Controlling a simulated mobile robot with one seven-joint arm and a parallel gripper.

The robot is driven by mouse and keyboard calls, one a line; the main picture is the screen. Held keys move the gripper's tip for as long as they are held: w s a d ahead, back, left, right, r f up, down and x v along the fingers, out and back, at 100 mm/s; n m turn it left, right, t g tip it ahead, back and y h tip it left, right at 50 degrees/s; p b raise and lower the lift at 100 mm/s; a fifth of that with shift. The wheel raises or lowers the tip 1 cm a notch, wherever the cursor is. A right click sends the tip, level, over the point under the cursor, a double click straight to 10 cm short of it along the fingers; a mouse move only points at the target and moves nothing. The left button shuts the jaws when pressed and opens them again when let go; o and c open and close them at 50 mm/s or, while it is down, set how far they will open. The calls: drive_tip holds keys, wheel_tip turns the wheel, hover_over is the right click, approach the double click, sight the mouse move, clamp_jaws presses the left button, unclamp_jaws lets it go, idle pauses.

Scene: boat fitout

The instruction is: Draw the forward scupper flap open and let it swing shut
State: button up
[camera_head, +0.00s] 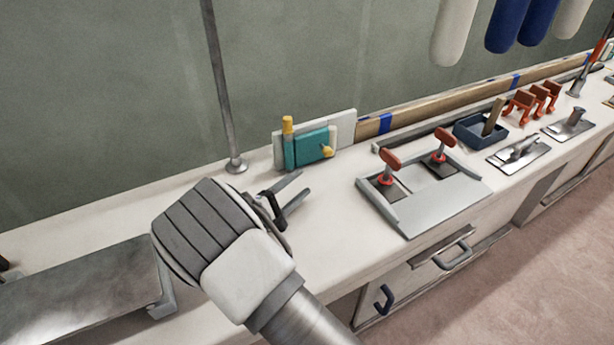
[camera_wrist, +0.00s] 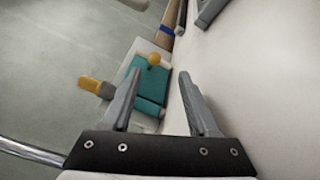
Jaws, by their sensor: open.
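The scupper flap is a teal panel (camera_head: 309,148) with a yellow knob (camera_head: 327,151) near its right edge. It stands upright on a pale backing plate (camera_head: 346,128) at the back of the bench and looks shut. A teal post with a yellow top (camera_head: 288,127) is at its left. My gripper (camera_head: 303,184) is open and empty, in front of and below the flap. In the wrist view the flap (camera_wrist: 150,84) and knob (camera_wrist: 154,60) show beyond my open fingers (camera_wrist: 160,74), with the left finger overlapping the flap. I see no contact with the knob.
A grey tray with red-handled clamps (camera_head: 440,205) lies to the right. A blue bin (camera_head: 480,131) and metal fittings (camera_head: 518,153) are further right. A thin metal pole (camera_head: 222,90) rises left of the flap. A metal box (camera_head: 85,295) is at lower left.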

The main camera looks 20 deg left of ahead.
drive_tip(key=p+v, duration=0.1)
drive_tip(key=v, duration=0.7)
drive_tip(key=shift+w, duration=0.1)
